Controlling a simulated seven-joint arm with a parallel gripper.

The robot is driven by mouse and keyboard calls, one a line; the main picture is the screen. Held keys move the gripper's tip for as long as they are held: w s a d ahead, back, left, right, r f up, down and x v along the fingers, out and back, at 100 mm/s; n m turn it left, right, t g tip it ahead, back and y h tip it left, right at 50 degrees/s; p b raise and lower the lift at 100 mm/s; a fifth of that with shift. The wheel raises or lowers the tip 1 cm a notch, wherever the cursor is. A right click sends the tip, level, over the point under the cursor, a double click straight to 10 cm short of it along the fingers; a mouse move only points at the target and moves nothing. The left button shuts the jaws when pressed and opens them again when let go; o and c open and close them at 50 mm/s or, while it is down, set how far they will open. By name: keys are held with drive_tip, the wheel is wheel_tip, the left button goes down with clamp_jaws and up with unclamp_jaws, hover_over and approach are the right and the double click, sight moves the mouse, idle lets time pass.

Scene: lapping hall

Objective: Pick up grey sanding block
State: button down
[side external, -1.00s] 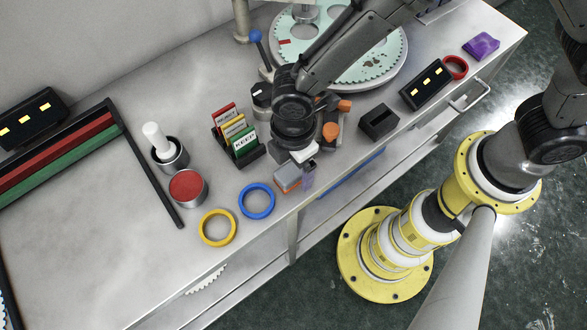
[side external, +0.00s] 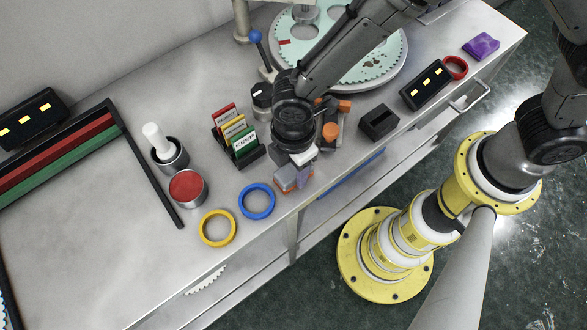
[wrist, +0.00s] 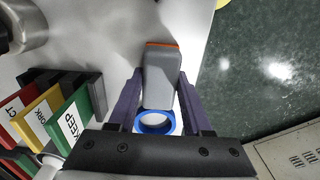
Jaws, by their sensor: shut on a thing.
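The grey sanding block (wrist: 160,75) has an orange edge along its far end. In the wrist view it sits between the two dark purple fingers of my gripper (wrist: 157,98), which are shut on its sides. In the side external view the block (side external: 288,182) is low at the front edge of the bench, partly hidden by my gripper (side external: 296,178). I cannot tell whether the block still touches the bench top.
A blue ring (side external: 257,201) lies just left of the block, with a yellow ring (side external: 217,228) beyond it. A card rack (side external: 240,140) stands behind. A dark box (side external: 379,122) is to the right. Bare bench (side external: 110,230) lies at left.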

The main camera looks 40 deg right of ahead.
sight(293, 169)
drive_tip(key=shift+r, duration=0.55)
wheel_tip(293, 169, up, 2)
drive_tip(key=shift+r, duration=0.15)
drive_tip(key=s+d+r, duration=0.9)
drive_tip(key=d, duration=0.1)
drive_tip(key=shift+d+r, duration=0.3)
drive_tip(key=shift+d, duration=0.1)
